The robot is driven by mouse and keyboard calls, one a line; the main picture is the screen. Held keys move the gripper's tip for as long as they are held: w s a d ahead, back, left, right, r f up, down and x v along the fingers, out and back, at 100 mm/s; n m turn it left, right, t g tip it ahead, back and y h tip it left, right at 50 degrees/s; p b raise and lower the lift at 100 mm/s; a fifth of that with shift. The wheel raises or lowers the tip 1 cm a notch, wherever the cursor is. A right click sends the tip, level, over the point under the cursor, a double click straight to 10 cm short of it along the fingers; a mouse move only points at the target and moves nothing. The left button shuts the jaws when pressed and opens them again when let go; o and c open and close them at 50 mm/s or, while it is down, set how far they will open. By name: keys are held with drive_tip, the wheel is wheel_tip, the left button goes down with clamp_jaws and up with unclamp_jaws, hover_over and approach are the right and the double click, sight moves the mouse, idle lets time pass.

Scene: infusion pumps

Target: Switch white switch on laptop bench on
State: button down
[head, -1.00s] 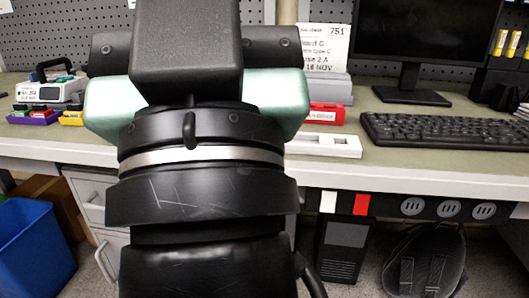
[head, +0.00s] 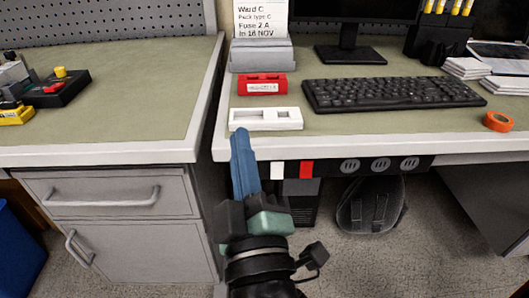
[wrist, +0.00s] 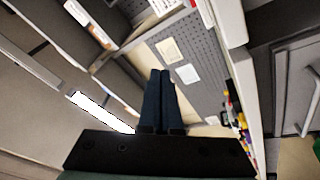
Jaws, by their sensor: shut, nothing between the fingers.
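The white switch (head: 277,170) is on the dark strip under the front edge of the right-hand bench (head: 380,150) in the head view. A red switch (head: 307,169) sits just right of it. My gripper (head: 241,138) points upward with its blue fingers together and empty. In the picture its fingers are left of the white switch, with the tips over the bench's front edge; the depth gap cannot be told. The wrist view shows the shut fingers (wrist: 159,75) but neither switch.
On the right bench are a white tray (head: 265,125), a red block (head: 262,85), a keyboard (head: 392,93) and orange tape (head: 498,121). Round sockets (head: 380,164) line the strip. A backpack (head: 369,206) hangs below. A drawer cabinet (head: 110,192) stands left.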

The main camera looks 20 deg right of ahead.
sight(277, 178)
drive_tip(key=s+d+f+n+g+p, duration=0.2)
drive_tip(key=s+f+n, duration=0.1)
drive_tip(key=f, duration=0.4)
drive_tip(key=s+d+f+n+g+h+p, duration=0.1)
drive_tip(key=s+d+f+n+g+p, duration=0.1)
drive_tip(key=s+f, duration=0.2)
wheel_tip(277, 178, down, 3)
drive_tip(key=shift+s+f+n+g+h, duration=0.2)
drive_tip(key=shift+s+n+g+h, duration=0.1)
drive_tip(key=shift+n+g, duration=0.1)
drive_tip(key=shift+w+d, duration=0.15)
drive_tip(key=b+x, duration=0.1)
drive_tip(key=x, duration=1.2)
drive_tip(key=shift+w+f, duration=0.1)
drive_tip(key=shift+w, duration=0.3)
